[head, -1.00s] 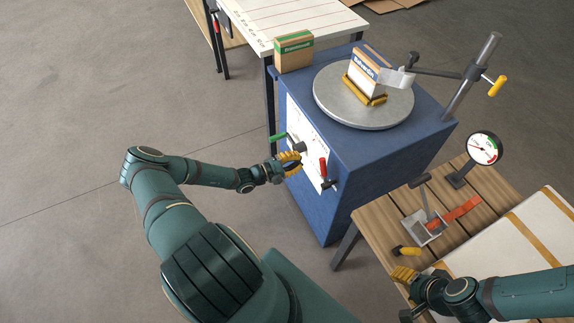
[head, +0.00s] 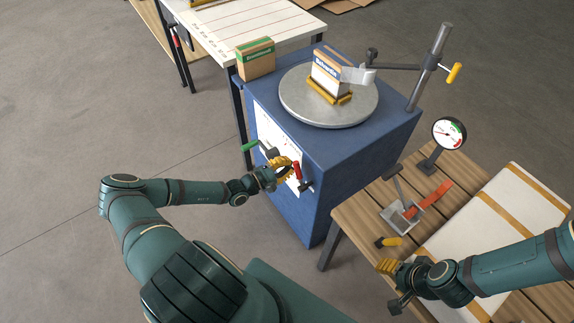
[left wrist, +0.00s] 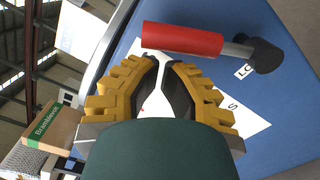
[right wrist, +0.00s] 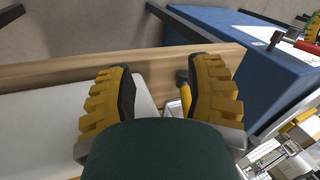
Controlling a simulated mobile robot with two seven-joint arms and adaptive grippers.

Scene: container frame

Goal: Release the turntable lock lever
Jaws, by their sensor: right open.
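The red-handled lever (head: 297,171) is on the side of the blue cabinet (head: 345,165), below the round grey turntable (head: 300,103). In the left wrist view the red handle (left wrist: 183,39) lies across the picture just beyond my fingertips, with a dark pivot and a partly readable label starting "LO" beside it. My left gripper (head: 284,169) is beside the lever; its yellow fingers (left wrist: 166,64) are close together with a narrow empty gap. Contact with the handle cannot be told. My right gripper (head: 388,284) is open and empty over the wooden bench, also in the right wrist view (right wrist: 160,78).
A green-handled lever (head: 250,146) is on the same white panel, left of my left gripper. A box (head: 328,70) sits on the turntable, with a clamp arm (head: 397,66) reaching to it. A gauge (head: 449,134) and a red-handled clamp (head: 428,200) stand on the bench (head: 360,215).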

